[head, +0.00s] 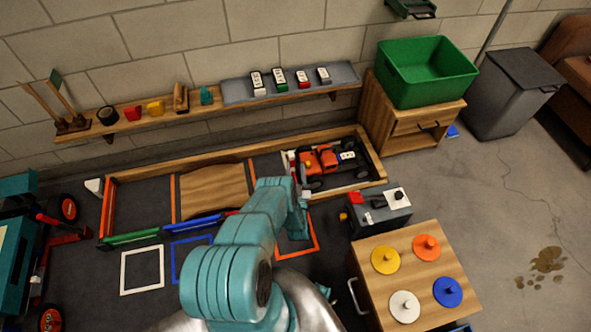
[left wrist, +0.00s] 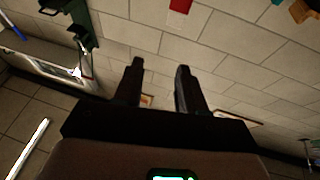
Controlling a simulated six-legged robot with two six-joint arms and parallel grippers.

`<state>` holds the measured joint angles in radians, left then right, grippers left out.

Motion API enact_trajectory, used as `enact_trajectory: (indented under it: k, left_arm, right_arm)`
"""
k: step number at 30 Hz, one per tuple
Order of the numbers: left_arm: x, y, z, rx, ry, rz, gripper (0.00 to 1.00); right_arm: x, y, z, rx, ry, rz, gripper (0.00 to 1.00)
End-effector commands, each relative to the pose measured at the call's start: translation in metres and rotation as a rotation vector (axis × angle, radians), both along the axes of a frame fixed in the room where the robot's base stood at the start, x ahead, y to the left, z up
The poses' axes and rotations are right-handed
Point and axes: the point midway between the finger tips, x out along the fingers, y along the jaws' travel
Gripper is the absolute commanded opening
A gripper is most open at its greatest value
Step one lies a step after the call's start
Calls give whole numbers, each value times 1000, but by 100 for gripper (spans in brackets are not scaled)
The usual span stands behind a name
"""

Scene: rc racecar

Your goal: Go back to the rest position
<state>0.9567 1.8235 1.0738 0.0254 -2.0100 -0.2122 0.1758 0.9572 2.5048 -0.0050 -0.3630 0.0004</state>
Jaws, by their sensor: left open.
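My left arm, teal, reaches up from the bottom middle of the head view, and its wrist end lies in front of the track. In the left wrist view my left gripper (left wrist: 160,70) has two dark fingers standing apart, with nothing between them; behind them is a pale block wall (left wrist: 235,70). My right gripper is not in view. An orange and black racecar (head: 318,160) sits in the wooden-walled track area at the back, beyond my left wrist.
A wooden cabinet (head: 437,254) with coloured knobbed discs stands at the right front, beside a grey box (head: 388,218). A green bin (head: 425,75) sits on a wooden stand. A shelf (head: 150,122) with small items runs along the wall.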

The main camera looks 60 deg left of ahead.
Motion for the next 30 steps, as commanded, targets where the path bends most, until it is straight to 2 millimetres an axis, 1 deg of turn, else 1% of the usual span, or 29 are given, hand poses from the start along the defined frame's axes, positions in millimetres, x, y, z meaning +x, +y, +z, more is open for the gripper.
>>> enact_trajectory:
  k: [1, 2, 18, 20, 21, 23, 26, 27, 29, 30]
  left_arm:
    - [0, 0, 8, -1, 0, 0, 40]
    - [0, 0, 9, -1, 0, 0, 40]
    - [0, 0, 7, 0, 0, 0, 40]
    - [3, -2, 8, 0, -2, -6, 40]
    - [9, -6, 10, 1, -8, -19, 40]
    - [27, -9, 23, 16, -30, -46, 40]
    - [75, -17, 66, 62, -96, -116, 40]
    - [98, -26, 88, 68, -121, -158, 40]
    - [134, -47, 120, 58, -144, -235, 40]
    - [158, -65, 137, 25, -136, -298, 40]
  right_arm:
    - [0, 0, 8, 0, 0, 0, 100]
    - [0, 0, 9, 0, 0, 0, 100]
    - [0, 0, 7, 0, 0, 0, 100]
    - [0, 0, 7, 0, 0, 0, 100]
    - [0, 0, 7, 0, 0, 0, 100]
    - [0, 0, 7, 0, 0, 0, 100]
    - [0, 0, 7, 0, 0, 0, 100]
    - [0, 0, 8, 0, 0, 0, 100]
    - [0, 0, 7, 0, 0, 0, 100]
    - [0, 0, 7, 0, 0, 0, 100]
